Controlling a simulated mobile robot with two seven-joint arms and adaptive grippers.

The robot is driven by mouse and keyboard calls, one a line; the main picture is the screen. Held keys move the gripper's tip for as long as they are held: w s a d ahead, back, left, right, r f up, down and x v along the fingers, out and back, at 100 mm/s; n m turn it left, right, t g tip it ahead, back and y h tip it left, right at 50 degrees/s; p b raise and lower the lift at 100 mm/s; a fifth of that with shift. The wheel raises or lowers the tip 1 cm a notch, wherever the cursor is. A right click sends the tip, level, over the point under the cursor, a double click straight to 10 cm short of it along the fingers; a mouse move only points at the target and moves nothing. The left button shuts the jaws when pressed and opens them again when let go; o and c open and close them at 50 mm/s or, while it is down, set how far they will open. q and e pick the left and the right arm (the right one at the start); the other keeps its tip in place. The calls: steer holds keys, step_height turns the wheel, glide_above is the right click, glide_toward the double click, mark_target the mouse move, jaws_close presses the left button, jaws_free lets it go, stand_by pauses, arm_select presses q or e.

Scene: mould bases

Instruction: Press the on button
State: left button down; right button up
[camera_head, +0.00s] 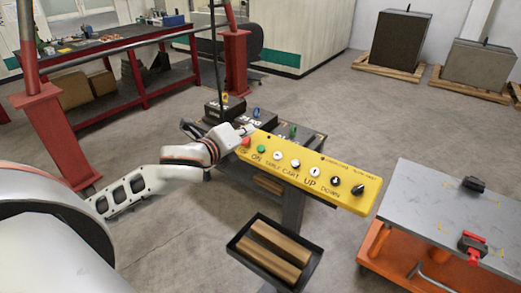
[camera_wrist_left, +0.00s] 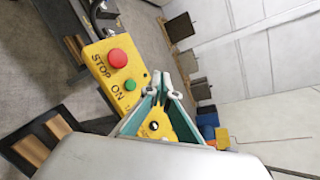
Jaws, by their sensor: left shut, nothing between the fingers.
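The yellow control panel (camera_head: 318,180) stands in the middle of the head view, with a row of buttons along its top. The green ON button (camera_head: 261,149) sits beside the red STOP button (camera_head: 246,141) at the panel's left end. In the left wrist view the green button (camera_wrist_left: 130,85) and the larger red button (camera_wrist_left: 117,58) are both uncovered. My left gripper (camera_head: 246,130) is shut and empty, near the panel's left end behind the red button. Its fingers (camera_wrist_left: 163,88) appear just right of the green button in the left wrist view; contact cannot be made out. My right gripper is out of view.
A black tray (camera_head: 235,246) with brown bars lies in front of the panel. An orange cart (camera_head: 405,196) with a grey top stands at the right. A red workbench (camera_head: 150,88) is at the back left. Dark blocks (camera_head: 402,40) rest on pallets at the back right.

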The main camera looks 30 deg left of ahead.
mark_target(261, 149)
arm_select(q)
steer(key=shift+w+d+f+b, duration=0.1)
steer(key=shift+w+f+b, duration=0.6)
steer(key=shift+f, duration=0.35)
steer(key=shift+w+f+b, duration=0.5)
steer(key=shift+f+b, duration=0.35)
steer(key=shift+f, duration=0.25)
steer(key=shift+w+d+f+b, duration=0.1)
steer(key=shift+w+f+b, duration=0.6)
steer(key=shift+f, duration=0.35)
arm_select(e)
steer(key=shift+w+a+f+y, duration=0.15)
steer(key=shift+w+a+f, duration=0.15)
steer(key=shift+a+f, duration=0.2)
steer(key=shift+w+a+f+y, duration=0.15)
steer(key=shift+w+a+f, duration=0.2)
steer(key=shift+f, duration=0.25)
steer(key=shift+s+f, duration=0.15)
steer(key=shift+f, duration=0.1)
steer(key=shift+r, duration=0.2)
arm_select(q)
steer(key=shift+f, duration=0.1)
steer(key=shift+f, duration=0.1)
steer(key=shift+w+f, duration=0.15)
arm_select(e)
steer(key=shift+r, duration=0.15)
